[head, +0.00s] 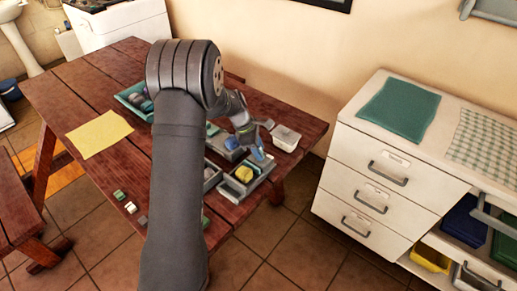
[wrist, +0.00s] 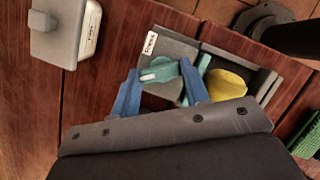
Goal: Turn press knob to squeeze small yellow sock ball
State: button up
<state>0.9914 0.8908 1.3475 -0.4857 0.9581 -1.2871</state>
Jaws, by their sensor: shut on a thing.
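A grey press (head: 262,180) with a small white label stands near the right front part of the wooden table; it also shows in the wrist view (wrist: 180,47). The yellow sock ball (head: 244,174) sits inside it, beside a teal plate; the ball also shows in the wrist view (wrist: 226,86). My gripper (head: 257,151) is over the press. In the wrist view its blue fingers (wrist: 160,76) stand on either side of the teal knob (wrist: 158,70), which has a pale mark, and are shut on it. The gripper body hides the near part of the press.
A pale lidded box (head: 285,138) stands behind the press. Grey open bins (head: 211,174) are to its left, and a teal bin (head: 130,96) of sock balls is farther left. A yellow cloth (head: 99,134) lies flat. A white drawer cabinet (head: 370,170) stands to the right.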

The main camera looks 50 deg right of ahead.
jog(key=m+y, duration=0.1)
jog(key=m, duration=0.1)
jog(key=m+g, duration=0.1)
jog(key=m, duration=0.2)
jog(key=shift+d+y, duration=0.2)
jog(key=shift+y, duration=0.2)
jog(key=m+y, duration=0.1)
jog(key=m, duration=0.3)
jog(key=shift+d+m+y, duration=0.1)
jog(key=shift+m+y, duration=0.3)
jog(key=m, duration=0.2)
jog(key=m+t+y, duration=0.1)
jog(key=m, duration=0.1)
jog(key=shift+d+y, duration=0.15)
jog(key=shift+y, duration=0.15)
jog(key=shift+s+m+t+y, duration=0.1)
jog(key=shift+m+t+y, duration=0.2)
jog(key=shift+m, duration=0.95)
jog(key=shift+m+t+y, duration=0.3)
jog(key=shift+m, duration=0.95)
jog(key=shift+o, duration=0.2)
jog(key=o, duration=0.9)
jog(key=shift+o, duration=0.2)
jog(key=v, duration=1.7)
jog(key=shift+r, duration=0.25)
